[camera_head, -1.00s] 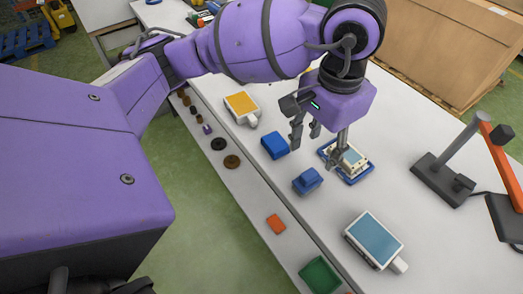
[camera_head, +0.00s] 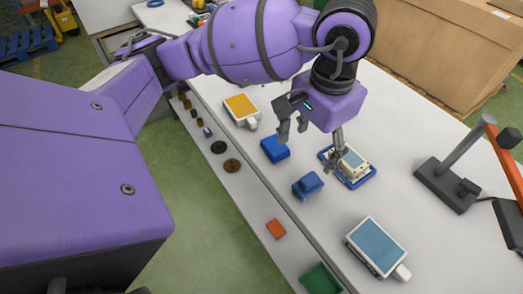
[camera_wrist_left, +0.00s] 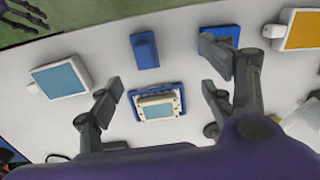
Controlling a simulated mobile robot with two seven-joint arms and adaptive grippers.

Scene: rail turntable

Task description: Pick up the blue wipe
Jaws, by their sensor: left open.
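Two small blue things lie on the white bench in the head view: a plain blue block (camera_head: 275,148) and a blue piece with a raised top (camera_head: 308,185). I cannot tell for certain which is the blue wipe. In the left wrist view the raised piece (camera_wrist_left: 144,50) is ahead between the fingers, and the plain one (camera_wrist_left: 210,38) is partly behind the right finger. My left gripper (camera_head: 309,147) is open and empty above the bench, its fingers apart, near both. A dark fingered shape at the left wrist view's top left may be my right gripper (camera_wrist_left: 22,15).
A cream device in a blue tray (camera_head: 325,152) lies under one finger. A blue-topped device (camera_head: 375,246) and a yellow-topped device (camera_head: 242,107) lie on the bench. A dark stand (camera_head: 446,184) is at right. Small discs, an orange piece and a green tray line the near strip.

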